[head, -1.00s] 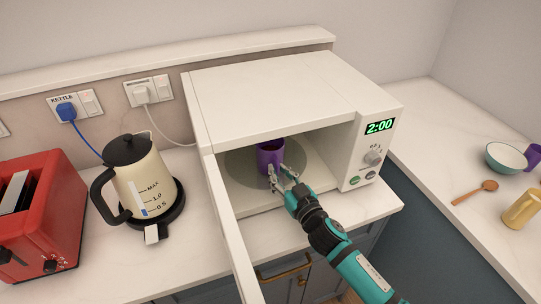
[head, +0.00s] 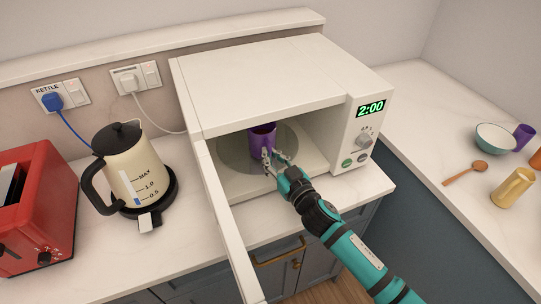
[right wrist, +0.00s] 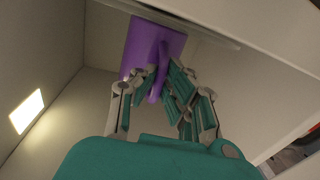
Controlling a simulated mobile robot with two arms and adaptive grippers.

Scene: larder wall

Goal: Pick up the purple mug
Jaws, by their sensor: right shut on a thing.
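The purple mug (head: 262,139) is upright inside the open microwave (head: 265,85), over the round turntable (head: 232,154). I cannot tell whether its base touches the turntable. My right gripper (head: 269,158) reaches in through the open front and is shut on the mug's near side. In the right wrist view the purple mug (right wrist: 150,45) is beyond the fingers, and its handle is between the fingertips of my right gripper (right wrist: 158,82). My left gripper is not in view.
The microwave door (head: 230,225) stands open at the left of the opening. A cream kettle (head: 128,170) and red toaster (head: 38,210) stand left. On the right counter are a bowl (head: 495,138), a wooden spoon (head: 465,173), a yellow mug (head: 513,188) and another purple cup (head: 524,136).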

